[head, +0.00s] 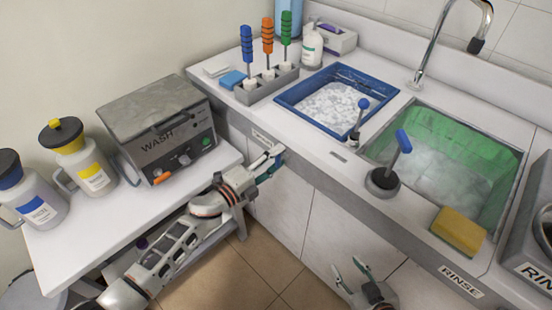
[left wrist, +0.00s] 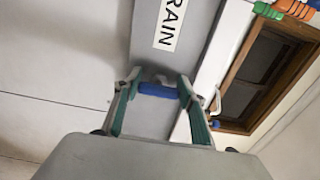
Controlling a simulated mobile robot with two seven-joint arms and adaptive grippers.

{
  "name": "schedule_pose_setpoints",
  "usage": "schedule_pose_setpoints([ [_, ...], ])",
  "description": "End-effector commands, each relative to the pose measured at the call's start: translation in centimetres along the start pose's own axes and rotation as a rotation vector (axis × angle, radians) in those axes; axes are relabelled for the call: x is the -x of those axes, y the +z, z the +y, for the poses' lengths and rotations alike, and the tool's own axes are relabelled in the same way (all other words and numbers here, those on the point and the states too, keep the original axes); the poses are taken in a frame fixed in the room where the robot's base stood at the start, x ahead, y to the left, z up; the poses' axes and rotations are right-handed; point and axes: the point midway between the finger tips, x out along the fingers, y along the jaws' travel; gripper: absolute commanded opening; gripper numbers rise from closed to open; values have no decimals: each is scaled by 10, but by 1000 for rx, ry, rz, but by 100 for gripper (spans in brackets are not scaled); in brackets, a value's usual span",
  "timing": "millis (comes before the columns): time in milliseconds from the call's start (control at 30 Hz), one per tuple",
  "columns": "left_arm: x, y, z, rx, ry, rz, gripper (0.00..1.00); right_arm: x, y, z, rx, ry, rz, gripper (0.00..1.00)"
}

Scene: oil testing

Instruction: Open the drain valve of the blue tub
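The blue tub (head: 293,104) is set into the counter and holds white foam. Its drain label (left wrist: 171,25) is on the grey counter front in the left wrist view. Below the label, a blue valve handle (left wrist: 158,90) lies crosswise between the fingers of my left gripper (left wrist: 158,84). In the head view, my left gripper (head: 275,156) is at the counter front below the tub and hides the valve. Its fingers are apart, one at each end of the handle; firm contact cannot be told. My right gripper (head: 348,265) is open and empty in front of the cabinets.
A green rinse sink (head: 505,160) with a yellow sponge (head: 459,230) is to the right. A wash machine (head: 160,125) and jugs (head: 80,160) stand on the left table.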

Motion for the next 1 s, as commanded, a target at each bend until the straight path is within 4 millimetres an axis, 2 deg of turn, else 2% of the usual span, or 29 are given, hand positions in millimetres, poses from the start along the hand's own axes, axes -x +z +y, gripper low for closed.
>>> schedule_pose_setpoints([
  [33,0,-1,1,4,1,1,51,0,1,0,0,0,-1,40],
  [67,0,-1,1,4,1,1,58,0,1,0,0,0,-2,40],
  [467,3,0,1,0,1,0,58,1,0,2,4,1,1,40],
  [567,11,0,1,0,2,-1,58,1,-1,1,3,1,1,40],
  [1000,71,0,1,1,2,0,58,0,-1,0,1,0,2,40],
])
